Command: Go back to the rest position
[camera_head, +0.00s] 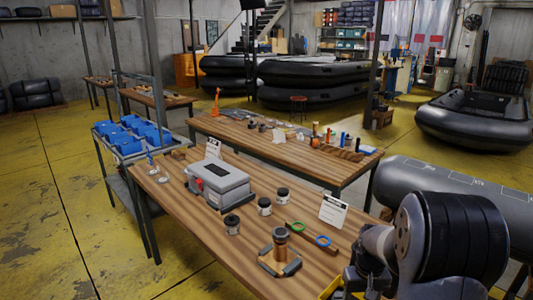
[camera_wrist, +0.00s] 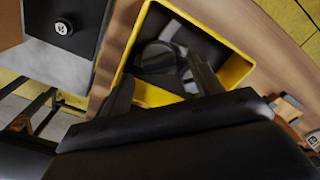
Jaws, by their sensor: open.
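In the head view my gripper (camera_head: 366,282) is at the near right edge of the wooden workbench (camera_head: 150,200), beside a yellow bin (camera_head: 329,290) that is mostly cut off. In the wrist view the two fingers of my gripper (camera_wrist: 162,86) are apart, with nothing seen held between them. They point toward the yellow bin (camera_wrist: 238,67), which has dark and grey objects (camera_wrist: 165,55) inside. I cannot tell whether the fingertips are above the rim or inside it. My arm hides part of the bench's right end in the head view.
A grey tube (camera_head: 450,195) lies right. Yellow floor (camera_head: 40,240) is clear at left.

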